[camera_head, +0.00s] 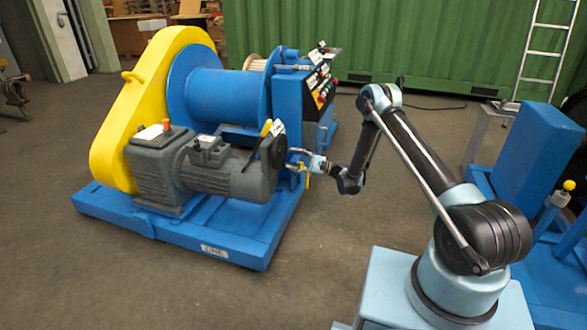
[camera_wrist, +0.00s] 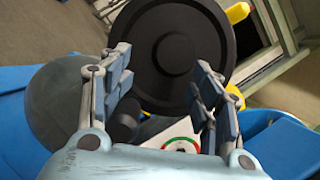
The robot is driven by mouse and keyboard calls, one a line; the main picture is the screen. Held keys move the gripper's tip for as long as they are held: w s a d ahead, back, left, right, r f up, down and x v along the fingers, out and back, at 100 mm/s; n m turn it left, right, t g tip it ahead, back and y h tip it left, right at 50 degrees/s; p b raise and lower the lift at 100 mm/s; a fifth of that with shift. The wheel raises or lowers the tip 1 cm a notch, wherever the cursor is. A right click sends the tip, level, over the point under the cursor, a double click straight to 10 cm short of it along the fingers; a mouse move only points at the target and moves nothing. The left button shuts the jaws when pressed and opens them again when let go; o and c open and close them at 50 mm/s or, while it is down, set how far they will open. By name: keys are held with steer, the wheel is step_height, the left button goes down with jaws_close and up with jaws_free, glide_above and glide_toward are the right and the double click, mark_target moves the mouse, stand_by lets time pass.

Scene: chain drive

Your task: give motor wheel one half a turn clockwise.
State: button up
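The motor wheel (camera_head: 279,150) is a black disc on the right end of a grey motor (camera_head: 226,174), seen nearly edge-on in the head view. In the wrist view the wheel (camera_wrist: 175,48) faces me as a large black disc with a raised hub. A small black knob (camera_wrist: 125,121) shows by its lower left edge; I cannot tell if it is fixed to the wheel. My gripper (camera_head: 298,161) is just right of the wheel. In the wrist view its fingers (camera_wrist: 160,70) are spread wide with nothing clearly held between them. Contact with the wheel cannot be made out.
A yellow lever (camera_head: 267,128) stands by the wheel. The motor sits on a blue base (camera_head: 235,233) beside a blue drum (camera_head: 217,97) and yellow guard (camera_head: 148,97). A control box (camera_head: 316,100) stands behind my gripper. Another blue machine (camera_head: 539,150) is at right. Floor in front is clear.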

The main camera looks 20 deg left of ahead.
mark_target(282, 146)
steer(key=shift+r, duration=2.65)
